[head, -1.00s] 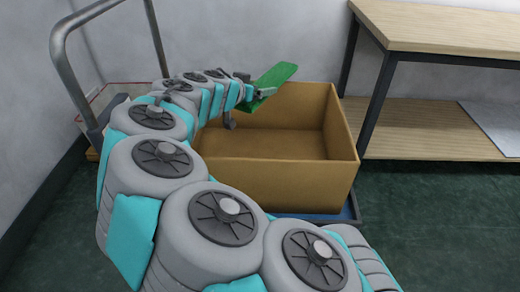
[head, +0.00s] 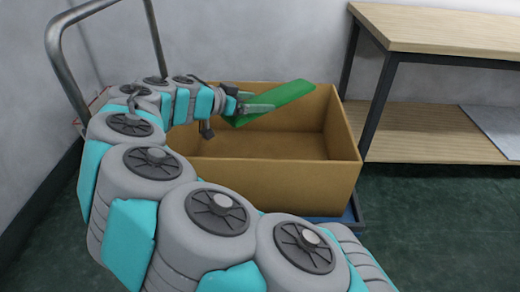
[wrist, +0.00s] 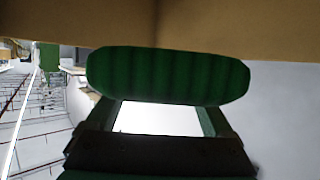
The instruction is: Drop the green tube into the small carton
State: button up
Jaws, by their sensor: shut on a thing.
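The green tube (head: 285,98) is long and flat-sided in the head view. My gripper (head: 250,108) is shut on its left end, and the tube tilts up to the right. In the wrist view the green tube (wrist: 168,75) lies across the fingertips of my gripper (wrist: 160,108). The brown open-topped carton (head: 275,184) stands in the middle of the head view. The tube is over its opening in that view; its height above the rim is hard to tell. Carton walls (wrist: 230,30) fill the top of the wrist view. The carton's left part is hidden behind my arm.
The carton stands on a blue trolley (head: 355,210) with a grey metal handle (head: 62,62) at the left. A wooden table (head: 450,30) with a lower shelf (head: 420,132) stands to the right. Dark green floor (head: 440,220) is clear at the front right.

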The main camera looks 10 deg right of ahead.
jog(key=shift+f, duration=1.25)
jog(key=o, duration=1.1)
jog(key=shift+c, duration=0.2)
jog(key=v, duration=0.8)
jog(key=shift+f+b, duration=0.1)
jog(key=shift+b, duration=0.3)
